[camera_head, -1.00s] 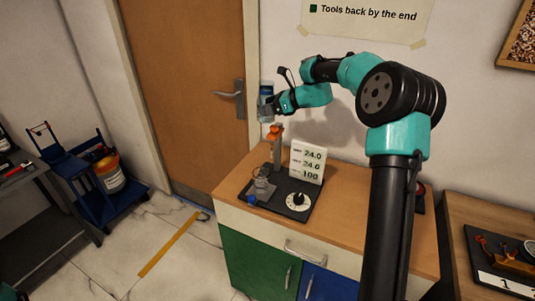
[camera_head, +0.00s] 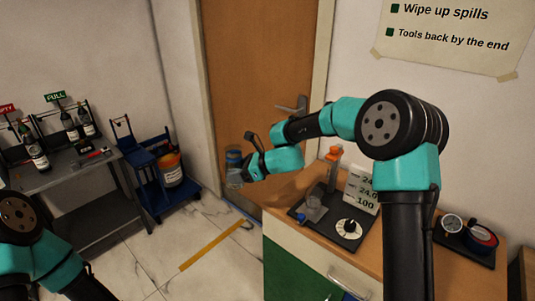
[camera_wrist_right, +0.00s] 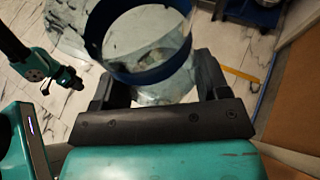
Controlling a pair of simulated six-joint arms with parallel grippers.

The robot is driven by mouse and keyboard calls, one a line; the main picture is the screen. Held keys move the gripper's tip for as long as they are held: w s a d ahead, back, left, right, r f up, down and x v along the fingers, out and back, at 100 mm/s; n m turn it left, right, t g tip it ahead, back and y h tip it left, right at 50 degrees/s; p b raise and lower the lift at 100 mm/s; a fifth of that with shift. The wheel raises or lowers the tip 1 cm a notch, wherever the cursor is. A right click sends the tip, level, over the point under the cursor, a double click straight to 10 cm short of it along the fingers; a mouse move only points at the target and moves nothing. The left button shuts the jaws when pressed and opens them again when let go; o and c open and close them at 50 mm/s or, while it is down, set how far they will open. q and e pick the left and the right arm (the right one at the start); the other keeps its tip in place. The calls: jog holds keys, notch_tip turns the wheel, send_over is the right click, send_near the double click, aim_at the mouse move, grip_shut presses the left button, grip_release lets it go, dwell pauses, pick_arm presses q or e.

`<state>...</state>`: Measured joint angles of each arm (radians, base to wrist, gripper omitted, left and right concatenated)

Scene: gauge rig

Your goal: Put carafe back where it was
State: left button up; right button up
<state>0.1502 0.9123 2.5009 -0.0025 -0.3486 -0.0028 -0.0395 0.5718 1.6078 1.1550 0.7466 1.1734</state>
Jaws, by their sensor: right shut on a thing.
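The carafe (camera_head: 234,156) is clear with a blue band. My right gripper (camera_head: 236,177) is shut on it and holds it in the air, left of the cabinet and in front of the door. In the right wrist view, the carafe (camera_wrist_right: 150,78) sits between the two dark fingers of the right gripper (camera_wrist_right: 153,82), with its open mouth and wide blue band toward the camera. My left arm shows at the lower left of the head view, its gripper out of frame. The dark end of that arm (camera_wrist_right: 72,82) shows small in the wrist view, its jaws unclear.
A grey bench (camera_head: 70,170) with several bottles and EMPTY and FULL signs stands at the left. A blue trolley (camera_head: 150,175) with an orange container is beside it.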

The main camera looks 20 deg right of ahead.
jog(key=s+a+f+n+g, duration=0.1)
jog(key=s+a+f, duration=0.2)
jog(key=s+a, duration=0.3)
jog(key=s+a+f+n+g, duration=0.1)
jog(key=s+a+f, duration=0.2)
jog(key=s+a, duration=0.3)
jog(key=s+a+f+n+g+y, duration=0.1)
jog(key=s+a+f, duration=0.3)
jog(key=a, duration=0.9)
jog(key=shift+s+a+n+g, duration=0.15)
jog(key=shift+s+n+g, duration=0.25)
jog(key=shift+s, duration=0.7)
